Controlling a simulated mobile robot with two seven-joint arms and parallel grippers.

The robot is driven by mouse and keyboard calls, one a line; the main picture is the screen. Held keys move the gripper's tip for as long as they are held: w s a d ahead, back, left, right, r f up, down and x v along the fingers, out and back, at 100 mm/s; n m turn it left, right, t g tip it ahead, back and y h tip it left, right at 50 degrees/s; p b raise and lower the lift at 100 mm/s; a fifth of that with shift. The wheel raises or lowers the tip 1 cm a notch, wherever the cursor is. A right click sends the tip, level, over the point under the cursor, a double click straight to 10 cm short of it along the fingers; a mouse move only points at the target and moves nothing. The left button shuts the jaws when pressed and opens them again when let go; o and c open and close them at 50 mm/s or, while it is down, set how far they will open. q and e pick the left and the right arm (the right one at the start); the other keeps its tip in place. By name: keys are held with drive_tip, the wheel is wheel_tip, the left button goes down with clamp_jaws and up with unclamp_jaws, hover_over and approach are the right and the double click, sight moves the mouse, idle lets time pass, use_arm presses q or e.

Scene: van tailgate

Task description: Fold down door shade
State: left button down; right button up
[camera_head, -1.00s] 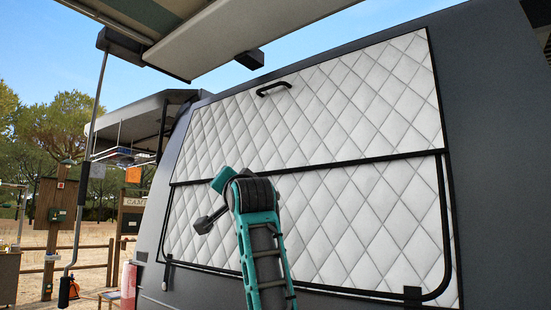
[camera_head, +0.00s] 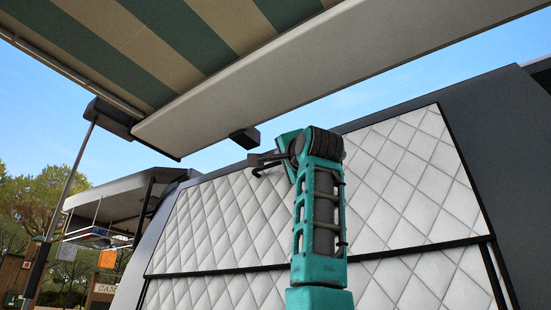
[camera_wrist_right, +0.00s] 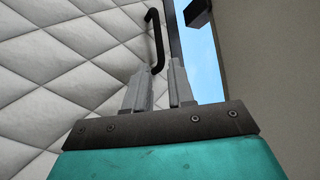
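The door shade is a white quilted panel (camera_head: 400,180) with black edging on the van's grey tailgate, standing upright. It also shows in the wrist view (camera_wrist_right: 50,85). Its black handle (camera_wrist_right: 156,40) is near the upper edge. My right gripper (camera_head: 256,160) is raised at the shade's top edge, close to the handle, which it mostly hides in the head view. In the wrist view my right gripper (camera_wrist_right: 160,72) has its fingers apart, with a narrow gap. The handle's near end lies at the gap by the fingertips; I cannot tell whether they touch. My left gripper is not in view.
A striped awning with a pale front bar (camera_head: 330,75) overhangs the shade's top, close above my right gripper. A dark block (camera_head: 245,138) hangs under it. An awning pole (camera_head: 65,200) stands at left. Open sky lies between awning and van.

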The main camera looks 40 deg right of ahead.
sight(275, 164)
drive_tip(key=p+x, duration=0.2)
drive_tip(key=x, duration=0.4)
drive_tip(key=shift+r+p, duration=0.2)
drive_tip(key=shift+p, duration=0.1)
drive_tip(key=shift+w+d+r, duration=0.1)
drive_tip(key=shift+w+d, duration=0.05)
drive_tip(key=shift+w, duration=0.35)
drive_tip(key=shift+c, duration=0.4)
clamp_jaws()
